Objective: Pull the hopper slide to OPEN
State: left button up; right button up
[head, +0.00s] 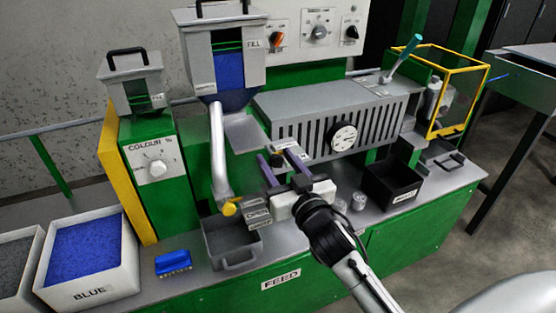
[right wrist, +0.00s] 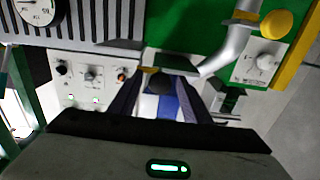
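The hopper (head: 230,70) with a FILL label and blue granules stands at the back centre. Below it, a grey flat plate (head: 247,133), which looks like the slide, sticks out to the front right; it also shows in the right wrist view (right wrist: 172,62). My right gripper (head: 277,154) is in front of the plate's outer end, with its two purple fingers apart. A small dark knob (right wrist: 157,79) shows between the fingers in the right wrist view; I cannot tell whether they touch it. My left gripper is not in view.
A grey pipe (head: 218,150) runs down to a yellow end (head: 231,208) over a grey tray (head: 232,245). The ribbed barrel housing (head: 335,110) with its gauge is behind right. A black bin (head: 392,187) stands right; a blue brush (head: 173,262) lies front left.

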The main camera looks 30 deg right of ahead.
jog(key=s+a+b, duration=0.1)
jog(key=s, duration=0.9)
jog(key=shift+a, duration=0.3)
jog(key=s+a+f+n+g+y, duration=0.1)
jog(key=s+a+f+g, duration=0.15)
jog(key=f, duration=0.55)
jog(key=s+a+f+n+g+y, duration=0.1)
jog(key=a+f+g+y, duration=0.15)
jog(key=f, duration=0.65)
jog(key=s+a+f+n+g+y, duration=0.1)
jog(key=s+a+f+g, duration=0.1)
jog(key=s+f, duration=0.4)
jog(key=s+a+f+g, duration=0.2)
jog(key=s+a+f, duration=0.2)
jog(key=f, duration=0.6)
jog(key=s, duration=0.2)
jog(key=shift+s+a+n+y, duration=0.15)
jog(key=shift+s+n+y, duration=0.2)
jog(key=shift+n, duration=0.05)
